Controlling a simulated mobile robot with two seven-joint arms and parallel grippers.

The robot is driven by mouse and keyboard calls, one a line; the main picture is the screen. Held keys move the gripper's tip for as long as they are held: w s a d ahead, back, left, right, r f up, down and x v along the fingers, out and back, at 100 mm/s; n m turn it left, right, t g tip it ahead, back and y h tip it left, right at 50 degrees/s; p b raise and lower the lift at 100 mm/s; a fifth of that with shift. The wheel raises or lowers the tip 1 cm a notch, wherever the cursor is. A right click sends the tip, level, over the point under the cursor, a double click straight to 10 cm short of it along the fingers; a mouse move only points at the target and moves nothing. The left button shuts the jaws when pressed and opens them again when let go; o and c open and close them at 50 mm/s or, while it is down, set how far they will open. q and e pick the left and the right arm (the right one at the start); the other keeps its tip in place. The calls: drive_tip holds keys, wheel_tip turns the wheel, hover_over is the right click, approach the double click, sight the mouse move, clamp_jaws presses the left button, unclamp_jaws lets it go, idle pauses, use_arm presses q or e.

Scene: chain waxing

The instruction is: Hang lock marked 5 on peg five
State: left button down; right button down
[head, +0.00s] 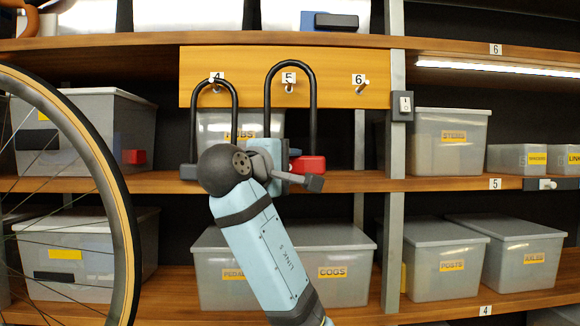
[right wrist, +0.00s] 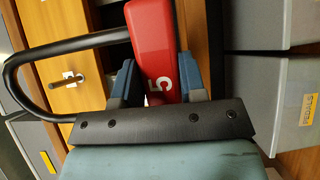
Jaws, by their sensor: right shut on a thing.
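The red lock (head: 309,164) has a tall dark shackle and a 5 marked on its body, which shows in the right wrist view (right wrist: 152,40). My right gripper (right wrist: 157,78) is shut on that body, one finger on each side. The lock is upright in front of the wooden peg board (head: 340,97). Its shackle arches above peg five (head: 289,88), which appears inside the loop. I cannot tell whether the shackle rests on the peg. In the head view my wrist hides much of the lock body. My left gripper is out of view.
Another lock with a dark shackle (head: 236,98) is at peg four (head: 216,88). Peg six (head: 361,87) is bare. A shelf (head: 350,181) with grey bins runs below the board. A metal post (head: 396,140) stands right, and a bicycle wheel (head: 118,190) stands left.

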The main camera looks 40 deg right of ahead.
drive_tip(key=shift+w+d, duration=0.6)
drive_tip(key=shift+w, duration=0.35)
drive_tip(key=w, duration=0.1)
drive_tip(key=w+d+f, duration=0.1)
drive_tip(key=w+d, duration=0.1)
drive_tip(key=shift+w+f, duration=0.15)
drive_tip(key=shift+f, duration=0.1)
idle(0.4)
drive_tip(key=c, duration=0.9)
unclamp_jaws()
drive_tip(key=o, duration=0.3)
drive_tip(key=shift+a, duration=0.1)
